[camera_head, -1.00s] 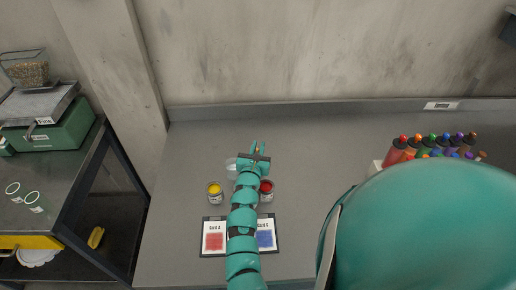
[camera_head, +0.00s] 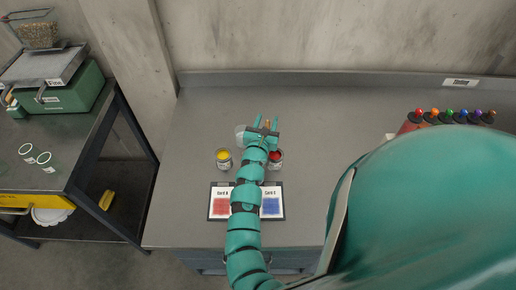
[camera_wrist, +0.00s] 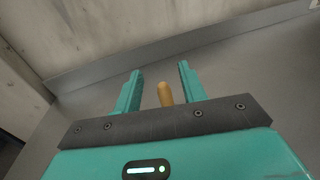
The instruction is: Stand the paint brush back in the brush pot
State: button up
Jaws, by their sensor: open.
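My gripper (camera_head: 267,120) is open over the bench, just beyond the paint tins. In the wrist view, its two teal fingers (camera_wrist: 160,72) stand apart with a tan wooden handle (camera_wrist: 165,93) between them, closer to the right finger. The handle appears to be the paint brush; its bristles are hidden behind the gripper body. A small tan tip (camera_head: 267,125) also shows between the fingers in the head view. A pale, clear-looking vessel (camera_head: 240,133) stands just left of the gripper, partly hidden by it. I cannot tell whether it is the brush pot.
A yellow paint tin (camera_head: 223,160) and a red one (camera_head: 276,159) flank my arm. A board with cards (camera_head: 220,207) lies in front. The bench's far side is clear to the wall.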

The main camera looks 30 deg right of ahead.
jog(key=b+v, duration=0.4)
jog(key=v, duration=1)
jog(key=shift+b, duration=0.3)
jog(key=shift+s, duration=0.15)
dwell(0.6)
